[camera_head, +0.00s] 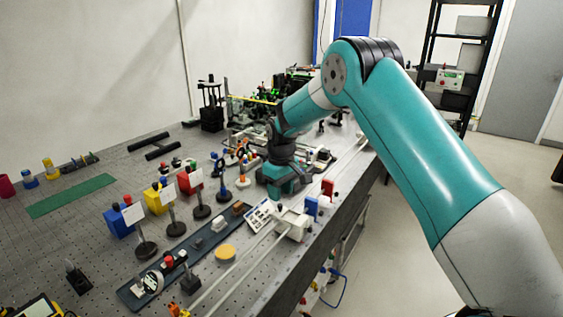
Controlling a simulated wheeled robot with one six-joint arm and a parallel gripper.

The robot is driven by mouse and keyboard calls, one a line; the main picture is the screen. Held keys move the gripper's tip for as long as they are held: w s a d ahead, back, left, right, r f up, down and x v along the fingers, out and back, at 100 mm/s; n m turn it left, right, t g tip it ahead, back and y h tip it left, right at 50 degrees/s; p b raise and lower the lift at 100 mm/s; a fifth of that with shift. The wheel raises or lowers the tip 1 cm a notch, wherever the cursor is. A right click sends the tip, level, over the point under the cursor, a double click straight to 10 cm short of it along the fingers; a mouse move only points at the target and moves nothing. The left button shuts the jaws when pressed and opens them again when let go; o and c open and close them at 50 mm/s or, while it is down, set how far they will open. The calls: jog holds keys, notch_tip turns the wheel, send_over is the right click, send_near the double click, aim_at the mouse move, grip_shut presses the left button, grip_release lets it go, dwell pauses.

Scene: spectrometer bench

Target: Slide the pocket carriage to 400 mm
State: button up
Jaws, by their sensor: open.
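My arm reaches across the bench from the right. My gripper (277,193) points down over the bench near its front edge; its fingertips are small and partly hidden by its own body. A white block (293,224) sits on the long pale rail (238,279) along the front edge, just nearer to the camera than my gripper and apart from it. A dark rail (196,246) lies parallel behind it, carrying a small grey block (219,224). I cannot tell which block is the pocket carriage, and no scale marks are readable.
Blue (119,222), yellow (155,201) and red (188,181) boxes stand left of the rails, with posts beside them. A green mat (71,196) lies far left. Optics crowd the back.

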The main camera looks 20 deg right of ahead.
notch_tip(320, 180, up, 13)
jog(key=b, duration=0.2)
jog(key=shift+d+r, duration=0.15)
jog(key=shift+w, duration=0.1)
jog(key=s+a+r+n+y, duration=0.1)
jog(key=s+a+r, duration=0.1)
jog(key=s+a, duration=0.5)
jog(key=s+a+r+n+y, duration=0.1)
jog(key=s+a+r, duration=0.2)
jog(key=s, duration=0.8)
jog(key=s+a+f+y, duration=0.1)
jog(key=s+a, duration=0.1)
jog(key=s, duration=0.8)
jog(key=s+a+f, duration=0.2)
jog(key=s, duration=0.8)
jog(key=shift+s+a+y, duration=0.15)
jog(key=shift+y, duration=0.25)
